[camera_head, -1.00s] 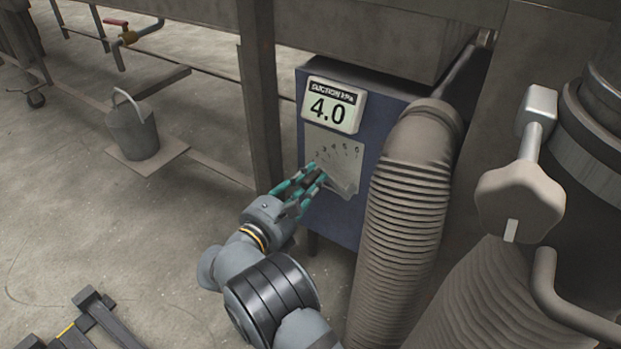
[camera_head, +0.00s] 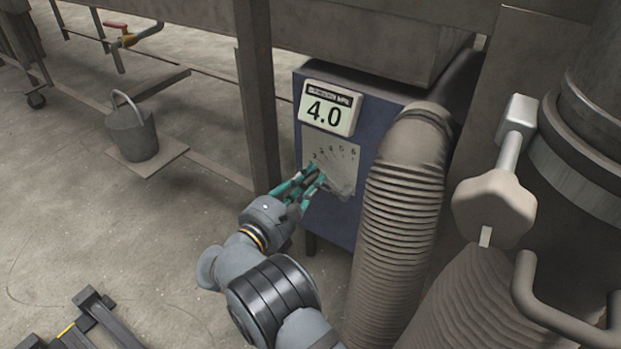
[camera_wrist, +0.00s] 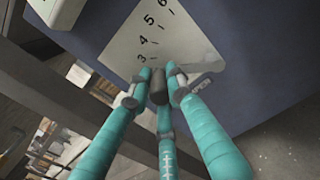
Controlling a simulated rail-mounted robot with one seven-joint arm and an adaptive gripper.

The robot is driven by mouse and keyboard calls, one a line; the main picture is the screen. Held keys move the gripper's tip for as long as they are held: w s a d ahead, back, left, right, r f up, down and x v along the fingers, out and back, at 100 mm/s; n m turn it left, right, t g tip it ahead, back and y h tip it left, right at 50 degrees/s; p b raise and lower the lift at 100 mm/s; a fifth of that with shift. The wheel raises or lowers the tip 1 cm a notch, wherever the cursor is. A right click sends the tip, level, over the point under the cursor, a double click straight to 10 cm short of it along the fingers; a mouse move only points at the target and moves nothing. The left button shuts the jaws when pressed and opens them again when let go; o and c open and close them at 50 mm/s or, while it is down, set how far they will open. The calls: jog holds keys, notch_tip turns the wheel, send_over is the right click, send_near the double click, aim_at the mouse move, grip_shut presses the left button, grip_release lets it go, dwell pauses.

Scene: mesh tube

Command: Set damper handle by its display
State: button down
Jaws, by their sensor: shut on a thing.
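The damper handle (camera_wrist: 159,84) is a dark cylindrical grip in the wrist view, in front of a pale scale plate (camera_wrist: 160,28) on a blue box. My gripper (camera_wrist: 160,90) has teal fingers with grey tips and is shut around the handle. The fingers hide part of it, near the low-number end of the scale. In the head view my gripper (camera_head: 315,178) sits at the left edge of the scale plate (camera_head: 345,157). The display (camera_head: 328,112) above the plate reads 4.0.
A ribbed hose (camera_head: 405,210) stands close to the right of the blue box (camera_head: 375,115). A steel post (camera_head: 258,90) rises to its left. A grey lever with a faceted knob (camera_head: 494,205) is at the right.

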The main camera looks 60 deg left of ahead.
jog(key=c, duration=1.6)
grip_release()
jog(key=v, duration=1.2)
jog(key=shift+a, duration=0.1)
dwell(0.6)
